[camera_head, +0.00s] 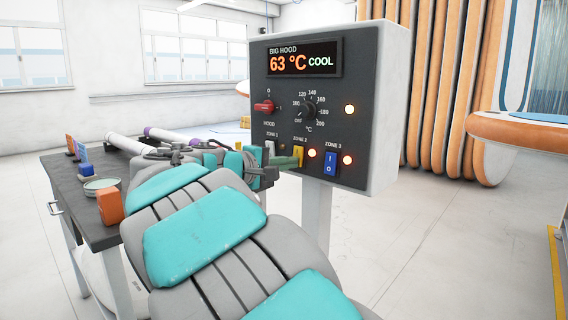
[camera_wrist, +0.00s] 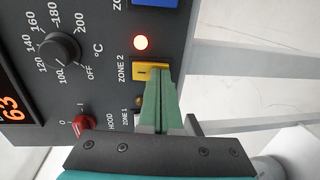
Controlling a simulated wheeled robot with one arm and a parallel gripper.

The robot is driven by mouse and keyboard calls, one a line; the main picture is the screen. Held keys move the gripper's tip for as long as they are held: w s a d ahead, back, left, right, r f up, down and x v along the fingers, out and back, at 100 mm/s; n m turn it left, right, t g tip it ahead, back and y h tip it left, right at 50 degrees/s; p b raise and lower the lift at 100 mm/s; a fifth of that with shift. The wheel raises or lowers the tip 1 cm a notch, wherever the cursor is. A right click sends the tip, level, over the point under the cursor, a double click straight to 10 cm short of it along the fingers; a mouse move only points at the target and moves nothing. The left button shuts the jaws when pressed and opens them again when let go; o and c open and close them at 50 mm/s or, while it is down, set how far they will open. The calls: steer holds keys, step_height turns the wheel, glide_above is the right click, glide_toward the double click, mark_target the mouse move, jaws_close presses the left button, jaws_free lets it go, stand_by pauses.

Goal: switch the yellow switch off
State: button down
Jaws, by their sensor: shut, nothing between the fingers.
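The yellow switch (camera_head: 299,151), labelled Zone 2, is on the dark control panel (camera_head: 285,89). In the wrist view the yellow switch (camera_wrist: 147,72) shows partly, its lower part covered by the fingertips. My gripper (camera_head: 299,158) has green fingers shut together with nothing between them. In the wrist view the fingertips (camera_wrist: 158,72) are right at the switch face. I cannot tell whether they touch it. A lamp (camera_head: 312,153) beside the yellow switch glows orange, and it also glows in the wrist view (camera_wrist: 141,42).
A blue Zone 3 switch (camera_head: 330,163) with a lit lamp (camera_head: 347,160) sits right of the yellow one. A red knob (camera_head: 264,107) and a black dial (camera_head: 309,111) are above. A dark table (camera_head: 60,185) with several small items stands left.

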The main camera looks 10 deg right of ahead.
steer(key=shift+f, duration=0.1)
steer(key=b, duration=0.2)
steer(key=t+h+b, duration=0.1)
steer(key=b, duration=0.1)
steer(key=shift+w+d+f+h, duration=0.2)
steer(key=shift+d+h, duration=0.1)
steer(key=f+b+v, duration=0.1)
steer(key=v, duration=1.3)
steer(key=shift+a, duration=0.15)
